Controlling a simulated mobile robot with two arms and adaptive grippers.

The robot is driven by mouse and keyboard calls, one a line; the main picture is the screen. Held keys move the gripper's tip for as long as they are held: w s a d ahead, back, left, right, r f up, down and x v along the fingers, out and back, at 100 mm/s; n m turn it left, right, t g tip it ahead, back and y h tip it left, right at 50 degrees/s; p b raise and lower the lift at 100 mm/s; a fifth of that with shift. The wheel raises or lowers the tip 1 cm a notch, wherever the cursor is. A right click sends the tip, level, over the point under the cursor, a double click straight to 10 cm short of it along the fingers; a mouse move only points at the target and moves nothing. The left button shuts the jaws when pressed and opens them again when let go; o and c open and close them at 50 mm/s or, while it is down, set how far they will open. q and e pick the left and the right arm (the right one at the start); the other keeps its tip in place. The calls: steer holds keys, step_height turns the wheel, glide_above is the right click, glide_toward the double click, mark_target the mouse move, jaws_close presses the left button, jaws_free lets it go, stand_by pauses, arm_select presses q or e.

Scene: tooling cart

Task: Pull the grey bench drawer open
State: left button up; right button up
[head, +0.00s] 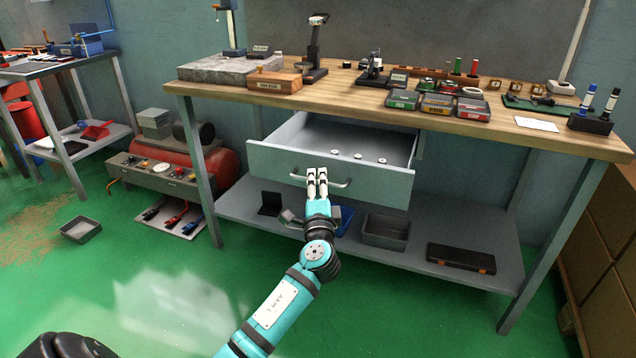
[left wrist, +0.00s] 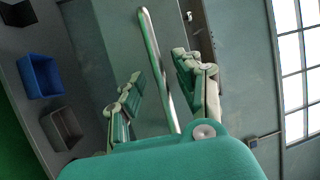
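The grey bench drawer (head: 262,163) stands pulled out from under the wooden bench top, and its inside shows. Its bar handle (head: 342,184) runs across the front panel; it also shows in the left wrist view (left wrist: 153,62) as a shiny bar. My left gripper (head: 317,175) is at the middle of the handle. In the left wrist view its fingers (left wrist: 158,90) stand apart on either side of the bar, with gaps visible, so it looks open around the handle. Whether a finger touches the bar is hard to tell. My right gripper is not in view.
Small round parts (head: 359,156) lie in the drawer. The bench top (head: 340,95) carries a stone plate, boxes and tools. A lower shelf (head: 410,258) with a grey bin (head: 386,232) and a dark case (head: 461,259) lies below the drawer.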

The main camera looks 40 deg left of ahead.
arm_select(q)
steer(key=v, duration=1.1)
steer(key=shift+s+d+f, duration=0.1)
